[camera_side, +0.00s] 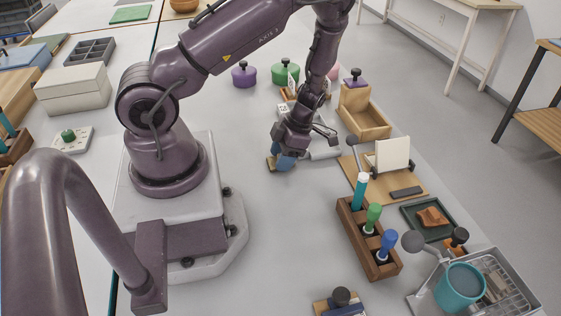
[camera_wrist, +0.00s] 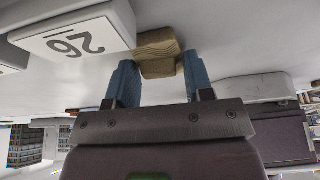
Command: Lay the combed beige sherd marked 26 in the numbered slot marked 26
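The combed beige sherd (camera_wrist: 157,42) shows wavy lines on its face in the wrist view, between and just beyond the blue fingertips. My gripper (camera_wrist: 160,72) is partly closed, with a finger against each side of the sherd. In the side view my gripper (camera_side: 284,161) is low over the grey table, and part of the sherd (camera_side: 271,163) shows left of the blue finger. A white block marked 26 (camera_wrist: 75,42) is beside the sherd in the wrist view, its number upside down. The slot's recess is hidden. I cannot tell whether the sherd touches the table.
A wooden open box (camera_side: 366,122) stands right of my gripper. A board with a white panel (camera_side: 392,155) and a wooden rack of coloured-handled tools (camera_side: 368,238) are nearer. Purple (camera_side: 244,75) and green (camera_side: 285,73) lidded pots stand behind. The table left and front of the gripper is clear.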

